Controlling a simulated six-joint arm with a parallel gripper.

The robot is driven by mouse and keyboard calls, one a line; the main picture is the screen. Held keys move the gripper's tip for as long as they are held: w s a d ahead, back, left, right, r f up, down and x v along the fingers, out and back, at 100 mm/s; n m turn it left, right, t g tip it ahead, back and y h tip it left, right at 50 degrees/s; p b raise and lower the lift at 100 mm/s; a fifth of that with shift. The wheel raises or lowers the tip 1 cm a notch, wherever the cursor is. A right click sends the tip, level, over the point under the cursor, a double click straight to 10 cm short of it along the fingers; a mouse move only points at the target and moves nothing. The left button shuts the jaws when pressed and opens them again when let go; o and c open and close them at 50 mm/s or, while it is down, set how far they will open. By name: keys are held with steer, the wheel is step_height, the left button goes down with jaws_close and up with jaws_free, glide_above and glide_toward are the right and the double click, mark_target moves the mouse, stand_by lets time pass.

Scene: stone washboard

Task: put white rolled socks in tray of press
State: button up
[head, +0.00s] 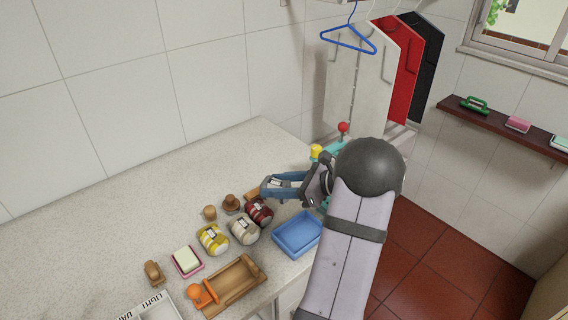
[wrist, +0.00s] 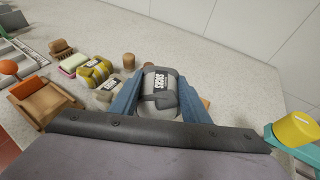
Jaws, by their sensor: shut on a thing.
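White rolled socks (head: 244,230) with a label lie on the counter between a yellow roll (head: 213,240) and a dark red roll (head: 258,211). In the wrist view, the white roll (wrist: 108,92) is partly hidden behind my left finger. My gripper (head: 283,186) is shut on grey rolled socks (wrist: 158,92), labelled and gripped between both blue fingers, beyond the red roll. A blue tray (head: 298,250) sits at the counter's front edge. A wooden tray (head: 238,284) with an orange knob lies nearer. I cannot tell which belongs to the press.
A teal frame with a yellow cap (head: 316,151) and a red ball (head: 343,127) stands at the counter's right end. A pink soap dish (head: 188,262), small wooden pieces (head: 210,212) and a brown brush (head: 153,272) are on the counter. The back left counter is clear.

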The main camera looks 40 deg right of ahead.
steer(key=s+a+n+g+y+p, duration=0.2)
steer(key=s+n+g, duration=0.2)
steer(key=s+a+n+g+y+p, duration=0.2)
steer(key=s+n+g+y, duration=0.1)
steer(key=s+n+g, duration=0.1)
steer(key=s+a+f+n+g+y+p, duration=0.1)
steer(key=s+a+n+g+y+p, duration=0.1)
steer(key=s+n+g, duration=0.2)
steer(key=shift+a+f+n+y+p, duration=0.1)
steer(key=shift+a+n+y+p, duration=0.05)
steer(key=shift+n+y+p, duration=0.2)
steer(key=s+d+f+n+g+h+b, duration=0.2)
steer(key=s+d+f+n+g+h, duration=0.1)
steer(key=s+d+n+g+h, duration=1.25)
steer(key=w+d+r+n+t+h, duration=0.2)
steer(key=w+d+n+t+h, duration=0.1)
steer(key=w+n+t+h, duration=0.2)
steer(key=w+d+r+n+t+h+b, duration=0.1)
steer(key=w+d+r+n+t+h, duration=0.2)
steer(key=w+n+t+h, duration=0.3)
steer(key=w+d+n+t, duration=0.1)
steer(key=w+n+t, duration=0.3)
steer(key=w+n, duration=0.3)
steer(key=shift+d+r+n+h, duration=0.3)
steer(key=shift+n, duration=0.9)
